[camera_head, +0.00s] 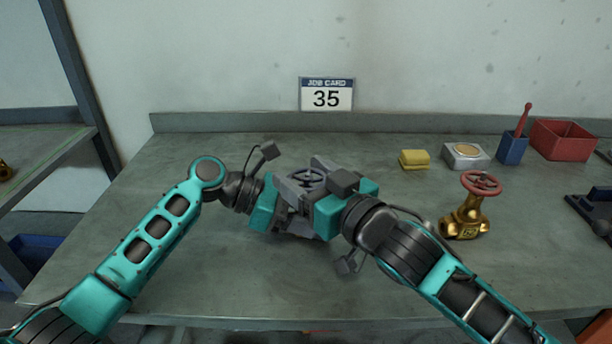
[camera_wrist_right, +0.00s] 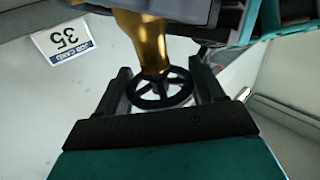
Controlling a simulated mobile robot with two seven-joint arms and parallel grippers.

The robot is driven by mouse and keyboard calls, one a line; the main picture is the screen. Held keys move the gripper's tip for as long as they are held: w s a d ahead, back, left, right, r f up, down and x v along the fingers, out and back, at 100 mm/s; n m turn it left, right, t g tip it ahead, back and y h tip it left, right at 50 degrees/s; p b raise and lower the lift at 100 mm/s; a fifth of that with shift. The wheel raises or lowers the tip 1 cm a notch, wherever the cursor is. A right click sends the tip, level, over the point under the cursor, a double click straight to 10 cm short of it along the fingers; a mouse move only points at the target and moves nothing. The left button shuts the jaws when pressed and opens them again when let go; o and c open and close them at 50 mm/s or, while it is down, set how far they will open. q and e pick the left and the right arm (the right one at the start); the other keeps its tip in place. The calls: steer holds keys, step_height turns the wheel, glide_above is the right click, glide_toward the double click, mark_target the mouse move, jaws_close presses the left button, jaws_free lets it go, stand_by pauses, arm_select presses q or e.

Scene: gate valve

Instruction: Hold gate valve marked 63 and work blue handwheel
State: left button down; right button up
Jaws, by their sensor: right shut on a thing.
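A brass gate valve with a dark, nearly black handwheel (camera_head: 309,178) is between my two grippers; no blue wheel shows. In the right wrist view its brass body (camera_wrist_right: 144,38) and dark spoked wheel (camera_wrist_right: 160,92) show; no number on it can be read. My right gripper (camera_head: 322,190) is shut on the handwheel, one finger at each side of the rim in the right wrist view. My left gripper (camera_head: 288,205) is at the valve body from the left; its fingertips are hidden. A second brass valve (camera_head: 463,222) with a red handwheel (camera_head: 481,184) stands to the right.
A job card (camera_head: 326,96) reading 35 is at the back wall. A yellow sponge (camera_head: 414,159), a grey box with a round brass-coloured top (camera_head: 466,154), a blue holder (camera_head: 511,148) with a red-handled tool and a red bin (camera_head: 562,140) stand at the back right.

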steer(key=shift+s+a+r+m+t+h, duration=0.1)
steer(key=shift+m+t+h, duration=0.6)
steer(key=shift+h, duration=0.3)
steer(key=shift+a+m+t+h, duration=0.1)
steer(key=shift+m+t+h, duration=0.4)
steer(key=shift+m+h, duration=0.4)
steer(key=shift+d+m+h, duration=0.15)
steer(key=shift+m+h, duration=0.15)
steer(key=shift+h, duration=0.3)
steer(key=shift+t, duration=0.3)
steer(key=o, duration=1.1)
steer(key=shift+d, duration=0.1)
steer(key=shift+c, duration=0.2)
steer(key=v, duration=0.7)
steer(key=shift+s, duration=0.15)
